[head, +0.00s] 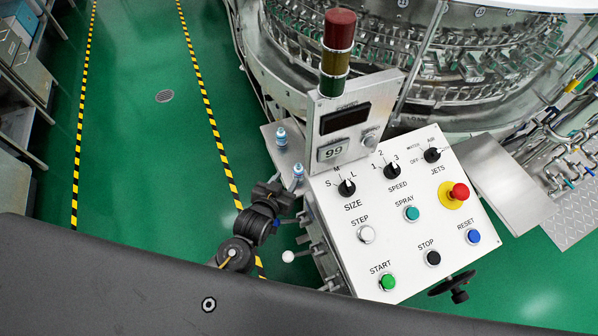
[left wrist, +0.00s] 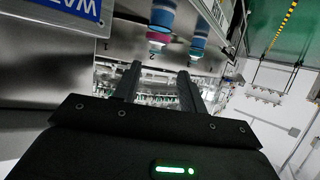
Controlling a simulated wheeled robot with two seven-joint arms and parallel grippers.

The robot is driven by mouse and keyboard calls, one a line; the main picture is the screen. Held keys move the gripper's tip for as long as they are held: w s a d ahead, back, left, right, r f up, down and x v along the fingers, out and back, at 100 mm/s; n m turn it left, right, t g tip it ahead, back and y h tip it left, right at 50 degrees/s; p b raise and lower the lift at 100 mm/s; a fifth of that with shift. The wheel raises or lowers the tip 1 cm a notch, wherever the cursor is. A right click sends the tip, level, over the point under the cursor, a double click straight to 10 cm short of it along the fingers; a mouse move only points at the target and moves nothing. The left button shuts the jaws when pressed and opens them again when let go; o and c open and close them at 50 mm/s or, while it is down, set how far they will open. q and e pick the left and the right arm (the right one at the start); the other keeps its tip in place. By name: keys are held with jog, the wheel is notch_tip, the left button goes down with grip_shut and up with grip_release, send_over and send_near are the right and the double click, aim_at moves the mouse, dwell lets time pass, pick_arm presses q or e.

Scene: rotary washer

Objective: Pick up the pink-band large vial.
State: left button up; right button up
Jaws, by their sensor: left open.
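Two small vials with blue on top stand on a metal ledge beside the control panel in the head view: a farther vial (head: 281,138) and a nearer vial (head: 297,172). In the left wrist view, one vial (left wrist: 160,22) shows a pink ring at its lower end, and another vial (left wrist: 199,38) shows a blue lower end. I cannot tell which head-view vial has the pink band. My left gripper (head: 282,190) is close to the nearer vial. Its fingers (left wrist: 157,82) are apart with nothing between them, and both vials appear beyond the fingertips. My right gripper is not in view.
The white control panel (head: 400,225), with knobs and buttons, stands right of the ledge (head: 268,130). A signal tower (head: 337,45) rises behind it. The rotary washer (head: 450,60) fills the back. Green floor (head: 150,150) with striped lines lies open at left.

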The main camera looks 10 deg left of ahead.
aim_at(297, 168)
pick_arm(q)
jog(key=x, duration=0.4)
jog(key=shift+w, duration=0.15)
jog(key=shift+d+p+x, duration=0.15)
jog(key=shift+d+x, duration=0.05)
jog(key=shift+x, duration=1.1)
jog(key=shift+d+p+x, duration=0.15)
jog(key=shift+d+x, duration=0.05)
jog(key=shift+x, duration=1.1)
jog(key=shift+c, duration=0.2)
jog(key=shift+f, duration=0.1)
grip_shut()
